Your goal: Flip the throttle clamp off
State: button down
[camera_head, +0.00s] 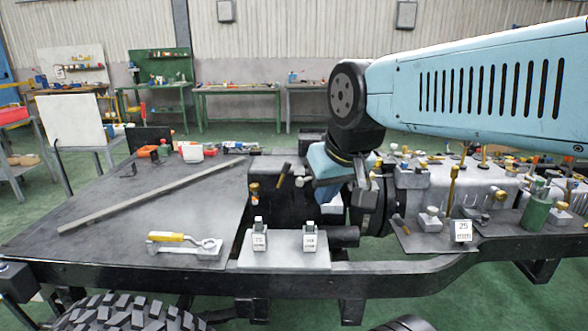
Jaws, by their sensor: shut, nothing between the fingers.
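Two small light-grey blocks with dark tops and labels stand upright side by side on a pale plate (285,262): a left block (259,240) and a right block (309,241). Their labels are too small to read, so I cannot tell which part is the throttle clamp. A yellow-handled clamp-like part (182,240) lies on a small base to their left. My arm comes in from the right and bends down at the middle. My gripper (320,188) is at its lower end, behind and above the right block, apparently empty and shut. Its fingertips are hard to make out.
A long grey bar (150,195) lies across the flat deck (90,220) at left. To the right are several brass-topped fittings, a tag reading 25 (463,231) and a green cylinder (535,215). The deck between the bar and the yellow-handled part is clear.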

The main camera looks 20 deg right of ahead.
aim_at(285, 167)
jog(key=u, duration=1.55)
jog(key=k, duration=0.5)
jog(key=z, duration=1.7)
jog(key=i, duration=1)
